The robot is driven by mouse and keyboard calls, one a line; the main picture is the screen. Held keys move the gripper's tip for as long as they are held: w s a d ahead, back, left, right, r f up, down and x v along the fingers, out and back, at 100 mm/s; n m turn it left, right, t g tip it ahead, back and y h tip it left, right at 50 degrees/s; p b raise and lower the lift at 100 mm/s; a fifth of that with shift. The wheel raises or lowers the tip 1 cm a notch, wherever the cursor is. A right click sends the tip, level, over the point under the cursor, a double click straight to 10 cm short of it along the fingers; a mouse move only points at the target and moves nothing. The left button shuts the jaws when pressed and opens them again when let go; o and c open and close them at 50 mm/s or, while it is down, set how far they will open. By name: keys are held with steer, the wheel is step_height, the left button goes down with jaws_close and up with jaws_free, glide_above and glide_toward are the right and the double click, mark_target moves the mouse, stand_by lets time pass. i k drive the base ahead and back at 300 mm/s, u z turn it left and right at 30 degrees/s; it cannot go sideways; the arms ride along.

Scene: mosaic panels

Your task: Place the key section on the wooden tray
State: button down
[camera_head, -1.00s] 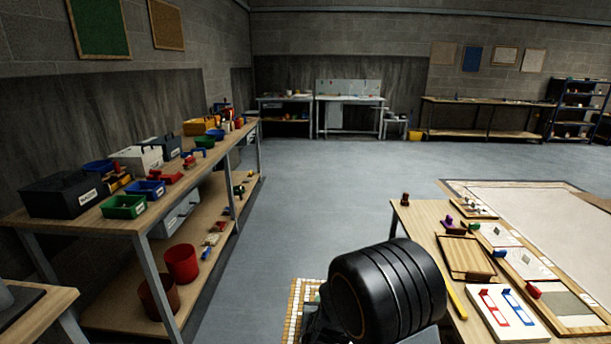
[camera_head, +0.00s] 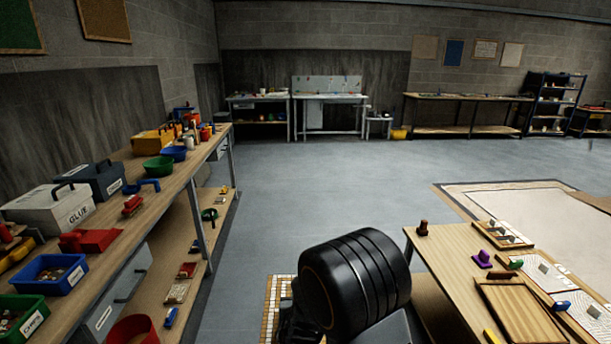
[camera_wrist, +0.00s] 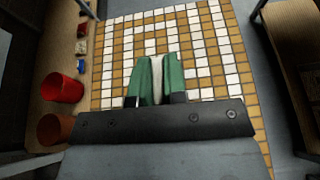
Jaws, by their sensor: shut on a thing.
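The key section (camera_wrist: 205,85) is a flat panel of white and tan square tiles, white lines forming an angular pattern. It fills the middle of the wrist view. In the head view a strip of it (camera_head: 279,300) shows left of my black wrist, which hides the rest. My gripper (camera_wrist: 160,80) has green fingers closed around a pale piece over the panel. It is shut on the key section, though the contact itself is partly hidden. The wooden tray (camera_head: 522,313) lies on the right-hand table, apart from my gripper, its near end close to the picture's bottom edge.
The right-hand table (camera_head: 440,262) also bears a purple piece (camera_head: 483,259), a dark red stamp-like piece (camera_head: 422,228) and white boards. A long workbench (camera_head: 170,195) with boxes and bins stands on the left. Open grey floor (camera_head: 320,185) lies ahead between them.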

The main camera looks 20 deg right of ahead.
mark_target(518, 311)
steer(key=i, duration=2)
steer(key=z, duration=3.45)
steer(key=i, duration=1.65)
steer(key=z, duration=0.05)
